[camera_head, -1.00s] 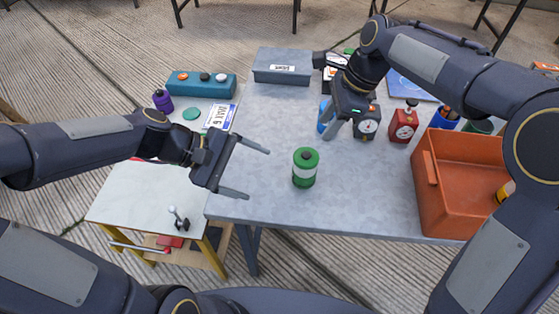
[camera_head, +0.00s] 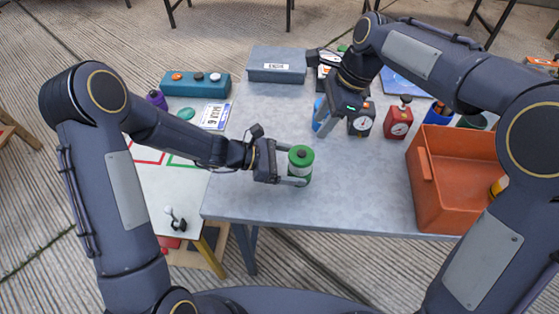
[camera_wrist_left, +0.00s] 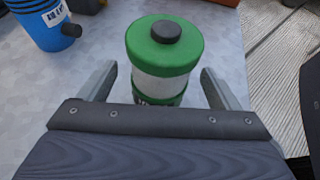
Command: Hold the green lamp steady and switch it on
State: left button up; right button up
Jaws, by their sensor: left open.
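The green lamp (camera_head: 300,167) is a short upright cylinder with a green top and base, a pale middle band and a dark button on its top. It stands on the grey table. The left wrist view also shows the lamp (camera_wrist_left: 165,55). My left gripper (camera_head: 296,166) is open, with one finger on each side of the lamp; the wrist view shows gaps between fingers and lamp. My right gripper (camera_head: 327,125) hangs over the table behind the lamp, near a blue cup (camera_head: 318,112). Its finger opening is unclear.
An orange bin (camera_head: 425,190) stands at the right. A grey box (camera_head: 277,66) is at the back. The table front right of the lamp is clear.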

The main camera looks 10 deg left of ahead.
pick_arm(q)
jog(key=shift+x, duration=1.35)
jog(key=shift+c, duration=0.4)
jog(key=c, duration=1.2)
pick_arm(e)
grip_shut()
